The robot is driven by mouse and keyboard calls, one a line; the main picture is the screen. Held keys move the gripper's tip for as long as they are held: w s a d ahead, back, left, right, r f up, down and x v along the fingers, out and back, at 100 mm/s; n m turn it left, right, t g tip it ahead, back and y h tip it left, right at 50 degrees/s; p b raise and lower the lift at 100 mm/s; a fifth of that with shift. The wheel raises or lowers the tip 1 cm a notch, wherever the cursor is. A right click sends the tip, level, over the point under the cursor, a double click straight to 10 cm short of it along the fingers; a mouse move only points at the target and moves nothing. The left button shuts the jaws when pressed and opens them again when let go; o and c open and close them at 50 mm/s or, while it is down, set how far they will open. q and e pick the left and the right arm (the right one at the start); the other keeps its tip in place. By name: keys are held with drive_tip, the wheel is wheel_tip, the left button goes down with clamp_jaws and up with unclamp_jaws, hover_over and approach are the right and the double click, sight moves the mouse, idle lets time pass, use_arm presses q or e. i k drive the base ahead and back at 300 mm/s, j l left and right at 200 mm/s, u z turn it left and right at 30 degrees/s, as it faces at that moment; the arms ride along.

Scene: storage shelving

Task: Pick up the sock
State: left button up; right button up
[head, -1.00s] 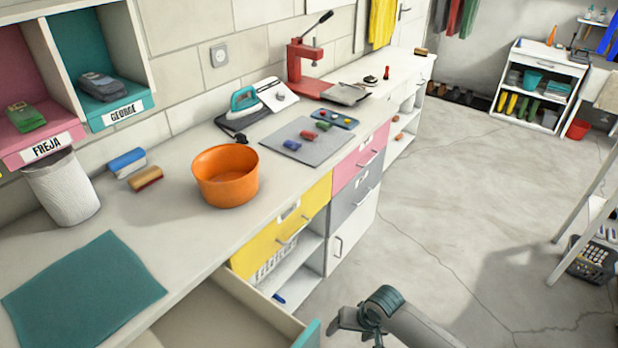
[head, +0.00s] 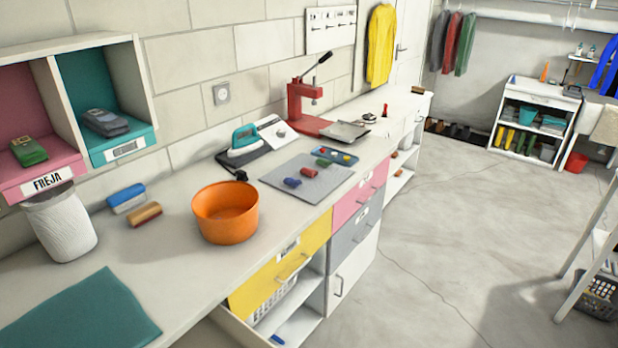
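I cannot make out a sock for certain in the head view. Small blue (head: 292,183), red (head: 308,171) and green (head: 323,162) pieces lie on a grey mat (head: 282,196) on the long counter; they are too small to identify. Neither of my grippers is in view.
The counter (head: 170,260) holds an orange bowl (head: 226,215), a white bin (head: 62,222), two brushes, a teal cloth (head: 85,315), an iron (head: 243,140) and a red press (head: 305,105). Open floor (head: 450,220) lies right of it. A ladder-like frame (head: 590,240) stands far right.

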sight(310, 173)
drive_tip(key=u, duration=0.25)
drive_tip(key=i+l+u, duration=0.25)
drive_tip(key=l+u, duration=0.3)
drive_tip(key=i+l+u, duration=0.1)
drive_tip(key=l, duration=0.25)
drive_tip(key=i+l+u, duration=0.1)
drive_tip(key=l, duration=0.25)
drive_tip(key=i+l+u, duration=0.1)
drive_tip(key=l, duration=0.3)
drive_tip(key=i+l+u, duration=0.1)
drive_tip(key=i+l, duration=0.15)
drive_tip(key=l, duration=0.15)
drive_tip(key=i+l, duration=0.1)
drive_tip(key=l, duration=0.4)
drive_tip(key=i+l, duration=0.15)
drive_tip(key=l, duration=0.35)
drive_tip(key=i+l, duration=0.1)
drive_tip(key=l, duration=0.45)
drive_tip(key=i+l, duration=0.1)
drive_tip(key=l, duration=0.4)
